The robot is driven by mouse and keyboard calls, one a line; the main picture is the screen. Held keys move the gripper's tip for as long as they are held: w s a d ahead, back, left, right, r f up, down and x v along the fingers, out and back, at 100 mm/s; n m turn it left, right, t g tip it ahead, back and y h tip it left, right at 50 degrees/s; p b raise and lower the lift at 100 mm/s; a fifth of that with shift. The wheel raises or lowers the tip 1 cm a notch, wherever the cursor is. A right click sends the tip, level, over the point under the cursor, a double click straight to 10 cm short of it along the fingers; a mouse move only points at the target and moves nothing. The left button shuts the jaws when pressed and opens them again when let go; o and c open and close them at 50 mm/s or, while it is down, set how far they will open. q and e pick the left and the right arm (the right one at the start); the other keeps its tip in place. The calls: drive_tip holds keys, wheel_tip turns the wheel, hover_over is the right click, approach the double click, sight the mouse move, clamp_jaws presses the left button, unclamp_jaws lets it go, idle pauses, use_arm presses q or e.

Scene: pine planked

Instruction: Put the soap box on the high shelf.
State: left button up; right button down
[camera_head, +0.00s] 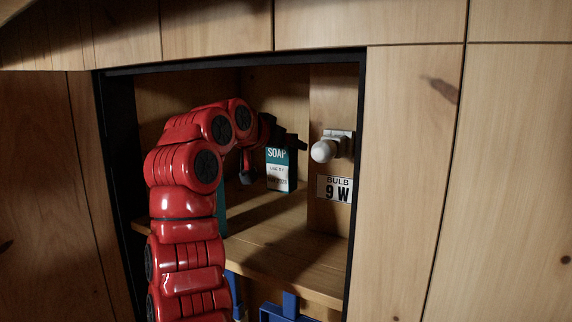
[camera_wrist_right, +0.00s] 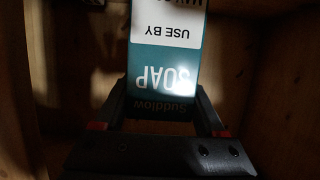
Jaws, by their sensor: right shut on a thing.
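The soap box (camera_head: 279,171) is a teal and white carton marked SOAP, inside the cabinet above the shelf board (camera_head: 285,240). It looks upright, with its base close to the board; I cannot tell whether it touches. My right gripper (camera_head: 270,140) reaches in from the front, its red arm covering the left of the opening. In the right wrist view, the fingers of the gripper (camera_wrist_right: 162,100) are shut on either side of the soap box (camera_wrist_right: 165,70), whose print appears upside down. My left gripper is not in view.
A white bulb (camera_head: 323,151) in a holder sticks out from the upright panel right of the box, above a "BULB 9 W" label (camera_head: 336,189). A teal item (camera_head: 221,212) is partly hidden behind my arm. Blue parts (camera_head: 285,309) show below the shelf. The board's front right is clear.

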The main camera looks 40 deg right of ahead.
sight(287, 165)
drive_tip(key=shift+d+f, duration=0.15)
drive_tip(key=shift+f, duration=0.35)
wheel_tip(287, 165, down, 4)
drive_tip(key=shift+r, duration=0.1)
